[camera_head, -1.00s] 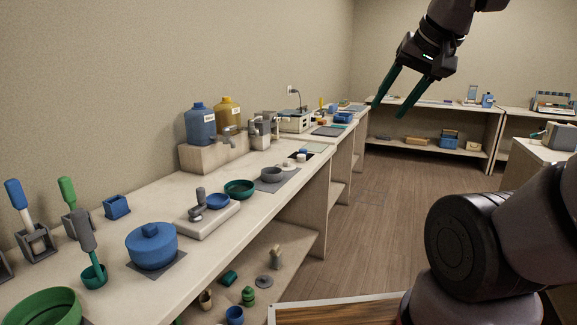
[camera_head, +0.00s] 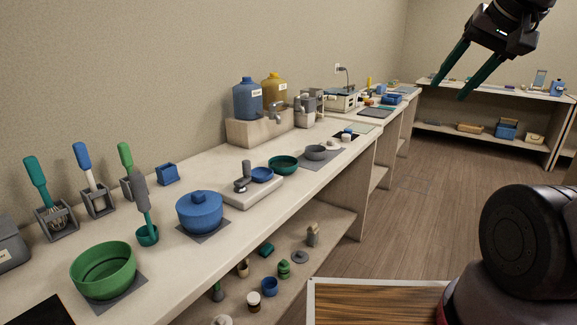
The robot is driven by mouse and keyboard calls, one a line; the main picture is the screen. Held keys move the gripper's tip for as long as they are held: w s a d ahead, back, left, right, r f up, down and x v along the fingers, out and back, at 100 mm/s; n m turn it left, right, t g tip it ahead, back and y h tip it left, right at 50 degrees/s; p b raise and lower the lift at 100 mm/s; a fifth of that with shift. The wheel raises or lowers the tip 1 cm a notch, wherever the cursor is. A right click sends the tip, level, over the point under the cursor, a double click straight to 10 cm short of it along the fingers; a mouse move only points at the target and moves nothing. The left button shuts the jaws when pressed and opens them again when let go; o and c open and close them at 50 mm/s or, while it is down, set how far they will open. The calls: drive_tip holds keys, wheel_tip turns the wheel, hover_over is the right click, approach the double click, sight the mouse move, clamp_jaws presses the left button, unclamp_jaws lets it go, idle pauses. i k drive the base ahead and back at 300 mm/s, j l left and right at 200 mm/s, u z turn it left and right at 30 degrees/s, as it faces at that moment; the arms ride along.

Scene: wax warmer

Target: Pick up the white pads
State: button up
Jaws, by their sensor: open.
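I cannot clearly make out the white pads. Small white pieces (camera_head: 333,146) lie on the long counter beyond the grey bowl, too small to identify. Another white piece with a blue part (camera_head: 346,136) is by a dark mat just behind them. My gripper (camera_head: 449,88) is at the upper right, raised in the air, its two green fingers spread and empty. It is well apart from the counter things.
The long counter (camera_head: 150,265) holds a green bowl (camera_head: 103,268), a blue lidded pot (camera_head: 200,212), blue and yellow jugs (camera_head: 247,98) and utensils in holders. Its lower shelf holds small items. A far shelf unit (camera_head: 490,93) stands behind open floor (camera_head: 420,215).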

sight(345, 138)
drive_tip(key=i+l, duration=0.1)
drive_tip(key=i, duration=0.35)
drive_tip(key=i+l+u, duration=0.1)
drive_tip(key=i, duration=0.35)
drive_tip(key=i+l, duration=0.2)
drive_tip(key=i, duration=0.25)
drive_tip(key=i+l+u, duration=0.1)
drive_tip(key=i, duration=0.35)
